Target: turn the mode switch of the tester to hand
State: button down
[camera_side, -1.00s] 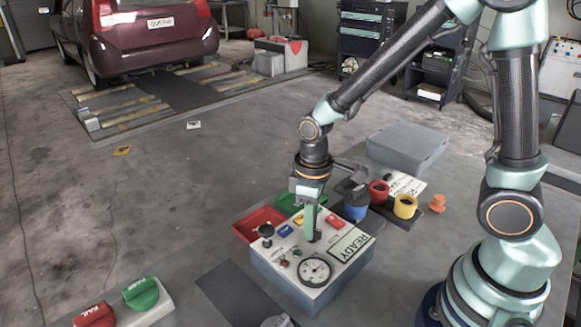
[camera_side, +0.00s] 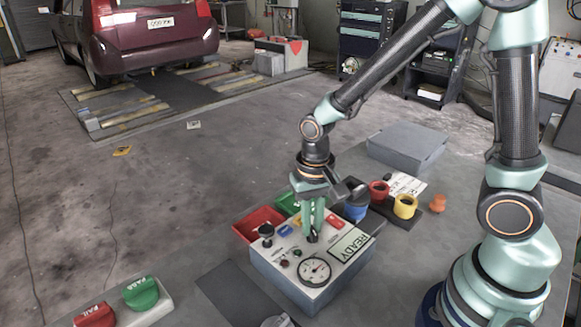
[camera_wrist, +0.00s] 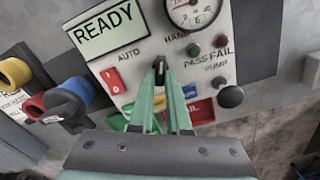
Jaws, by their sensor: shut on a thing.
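The tester (camera_side: 265,268) is a grey box with a light top panel, a READY display and a round dial. In the wrist view, its mode switch (camera_wrist: 160,62) is a small black knob with AUTO printed to its left and HAND to its upper right. My gripper (camera_side: 312,236) is down at the panel, its green fingers shut on the switch. In the wrist view, the fingertips (camera_wrist: 160,78) meet at the knob and partly hide it. I cannot tell exactly which label the knob points to.
A red rocker (camera_wrist: 112,80), a black PUMP knob (camera_wrist: 231,96) and PASS/FAIL lamps sit close around the switch. Red (camera_side: 258,221) and green trays stand behind the tester. Blue, red and yellow (camera_side: 405,206) ringed pieces lie to the right. Green and red buttons (camera_side: 95,316) are front left.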

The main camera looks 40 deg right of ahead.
aim_at(312, 227)
jog(key=shift+m, duration=1.3)
jog(key=shift+d, duration=0.1)
jog(key=c, duration=0.9)
grip_release()
notch_tip(312, 227, up, 12)
jog(key=shift+r, duration=0.1)
jog(key=shift+s+d+r+n+t, duration=0.6)
jog(key=shift+d+r+n+t, duration=0.35)
jog(key=shift+n, duration=0.35)
jog(key=shift+s+d+r+n+t, duration=0.7)
jog(key=shift+d+n+t, duration=0.3)
jog(key=shift+n, duration=0.3)
jog(key=shift+s+d+r+n+t, duration=0.55)
jog(key=shift+d+r+n+t, duration=0.45)
jog(key=shift+n, duration=0.3)
